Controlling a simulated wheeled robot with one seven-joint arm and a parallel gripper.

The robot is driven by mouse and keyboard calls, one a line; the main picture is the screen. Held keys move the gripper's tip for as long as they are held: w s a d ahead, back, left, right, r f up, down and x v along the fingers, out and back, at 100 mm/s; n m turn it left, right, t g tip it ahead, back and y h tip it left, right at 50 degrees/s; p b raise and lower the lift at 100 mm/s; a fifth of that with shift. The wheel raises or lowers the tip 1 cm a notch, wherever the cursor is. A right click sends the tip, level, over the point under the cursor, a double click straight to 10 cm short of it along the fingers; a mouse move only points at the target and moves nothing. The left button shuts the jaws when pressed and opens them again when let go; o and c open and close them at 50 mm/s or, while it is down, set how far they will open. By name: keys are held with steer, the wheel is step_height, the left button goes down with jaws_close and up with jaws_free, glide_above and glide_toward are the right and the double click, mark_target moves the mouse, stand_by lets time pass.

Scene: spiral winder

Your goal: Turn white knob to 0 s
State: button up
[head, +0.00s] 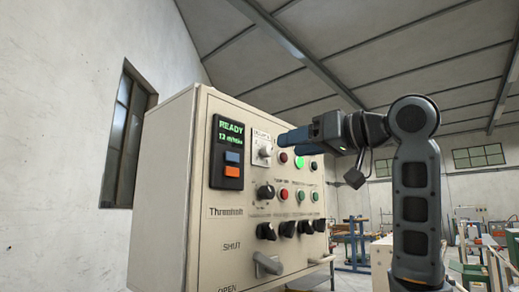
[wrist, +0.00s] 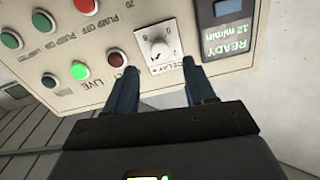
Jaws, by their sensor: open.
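The white knob (head: 264,152) sits on a pale square dial plate near the top of the cream control panel (head: 225,235). In the wrist view the knob (wrist: 159,50) shows between and beyond my two fingertips, upside down, with dial marks around it. Its exact setting is too small to read. My gripper (head: 290,141) is in front of the panel, to the right of the knob in the head view. In the wrist view my gripper (wrist: 158,72) is open, its blue fingers pointing at the dial plate on both sides, with nothing between them. The knob looks untouched.
A display (head: 228,140) reading READY and 12 m/min is left of the dial. A lit green lamp (head: 299,162) and a dark red button (head: 283,158) are close on its right. A black knob (head: 266,192) is below. Lever handles (head: 268,265) jut out lower down.

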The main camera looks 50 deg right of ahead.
mark_target(271, 150)
steer(key=w+p, duration=0.1)
steer(key=w, duration=0.6)
steer(key=shift+a+p, duration=0.15)
steer(key=shift+p, duration=0.15)
steer(key=shift+s, duration=0.1)
jaws_close()
